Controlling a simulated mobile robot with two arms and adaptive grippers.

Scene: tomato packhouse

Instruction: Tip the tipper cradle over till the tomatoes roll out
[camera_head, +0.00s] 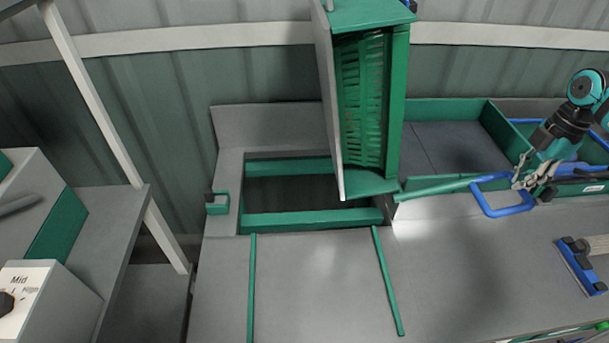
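The tipper cradle (329,100), a grey-sided frame with a green slatted crate (363,100) in it, stands tipped up on edge at the right end of the framed opening. A green lever (436,188) reaches right from its foot to a blue loop handle (505,212). My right gripper (532,187) is at the right side of this handle, with its fingers around or beside the bar; whether they are closed on it is unclear. No tomatoes show in the crate or elsewhere. My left gripper is out of view.
A green-walled tray (452,147) behind the lever has a bare grey floor where visible. A blue and black tool (580,266) lies on the grey bench (320,285) at right. A control box (35,293) with a dial stands at lower left. The bench front is mostly clear.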

